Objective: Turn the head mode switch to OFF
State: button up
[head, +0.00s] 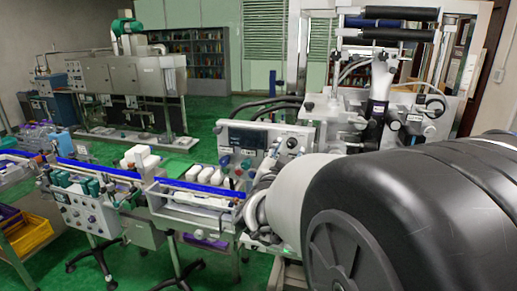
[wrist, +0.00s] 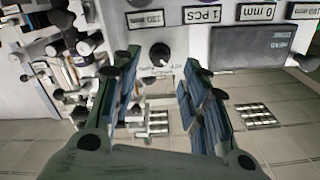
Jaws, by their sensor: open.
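In the wrist view a round black knob (wrist: 160,54) with a pale pointer mark sits on a light grey panel (wrist: 172,18). Small print around it is too blurred to read, so I cannot confirm that it is the head mode switch. My gripper (wrist: 156,66) is open and empty, its two fingers pointing at the panel. The knob shows between the fingertips, slightly beyond them; no contact is visible. In the head view the control panel (head: 228,131) of the machine shows behind my arm, with a dark display and several knobs. My gripper cannot be made out clearly there.
Fittings and tubes (wrist: 78,45) crowd the left. In the head view a conveyor (head: 190,185) with white items runs beside the machine.

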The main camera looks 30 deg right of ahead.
jog(key=v, duration=0.7)
jog(key=shift+s+a, duration=0.2)
jog(key=shift+a, duration=0.05)
jog(key=a+f+n+t+y, duration=0.1)
jog(key=a+f+n+y, duration=0.2)
jog(key=a+n+y, duration=0.5)
jog(key=a+f+n+y, duration=0.15)
jog(key=a+y, duration=0.25)
jog(key=a, duration=0.7)
jog(key=s+a+f+n+g, duration=0.1)
jog(key=s+f+g, duration=0.3)
jog(key=s, duration=0.5)
jog(key=s+a+f+n+g+y, duration=0.1)
jog(key=s+a+f+n+g, duration=0.1)
jog(key=s, duration=0.8)
notch_tip(320, 180, down, 3)
jog(key=shift+s+f+n+g+y, duration=0.25)
jog(key=shift+n+g, duration=0.3)
jog(key=shift+g, duration=0.55)
jog(key=shift+c, duration=0.9)
